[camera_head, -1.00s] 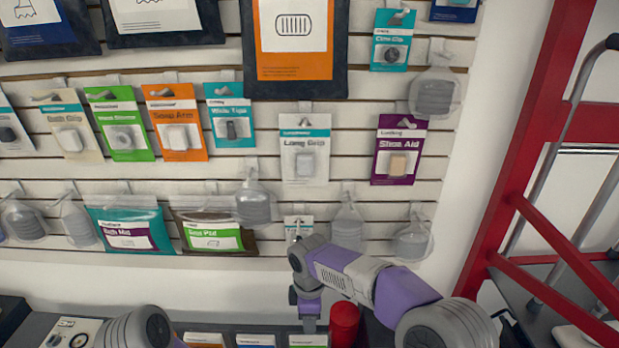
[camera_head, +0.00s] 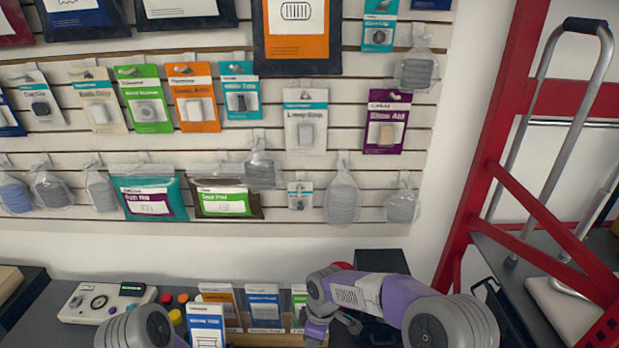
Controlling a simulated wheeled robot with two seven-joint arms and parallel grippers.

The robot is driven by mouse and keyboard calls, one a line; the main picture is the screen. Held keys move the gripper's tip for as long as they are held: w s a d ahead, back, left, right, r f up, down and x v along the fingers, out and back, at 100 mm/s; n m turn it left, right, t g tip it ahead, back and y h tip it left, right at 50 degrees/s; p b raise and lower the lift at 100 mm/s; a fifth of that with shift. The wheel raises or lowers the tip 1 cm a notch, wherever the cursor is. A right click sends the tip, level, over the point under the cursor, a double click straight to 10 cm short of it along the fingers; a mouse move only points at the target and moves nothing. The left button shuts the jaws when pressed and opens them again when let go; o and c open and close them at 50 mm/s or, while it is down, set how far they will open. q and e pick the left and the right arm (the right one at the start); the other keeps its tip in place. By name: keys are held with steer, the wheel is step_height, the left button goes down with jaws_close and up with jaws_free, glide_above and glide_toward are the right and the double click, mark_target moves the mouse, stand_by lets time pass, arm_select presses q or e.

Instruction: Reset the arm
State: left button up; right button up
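My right arm comes in from the lower right, grey and purple, and bends down over the counter. My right gripper (camera_head: 318,328) is at its lower end, beside the upright boxes at the bottom of the picture. Its fingers are small and partly cut off, so I cannot tell whether it is open or shut. Only a rounded grey joint of my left arm shows at the bottom left; my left gripper is out of view.
A slatted wall (camera_head: 300,230) with hanging packets stands behind the counter (camera_head: 32,318). A white device (camera_head: 108,302) and several upright boxes (camera_head: 263,308) are on the counter. A red frame (camera_head: 487,150) and a metal hand truck (camera_head: 560,110) stand at the right.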

steer(key=s+d+f+m+y+b, duration=0.1)
steer(key=s+d+f+m+b, duration=0.2)
steer(key=s+f+m, duration=0.6)
steer(key=s+d+f+m+t+y+b, duration=0.1)
steer(key=s+d+f+m+b, duration=0.2)
steer(key=s+d+f+m, duration=0.2)
steer(key=s+f+m, duration=0.2)
steer(key=s+f, duration=0.1)
steer(key=f, duration=0.3)
steer(key=s+f+m, duration=0.1)
steer(key=s+f, duration=0.3)
steer(key=f, duration=0.2)
steer(key=shift+d+m+y, duration=0.25)
steer(key=shift+m+y, duration=0.15)
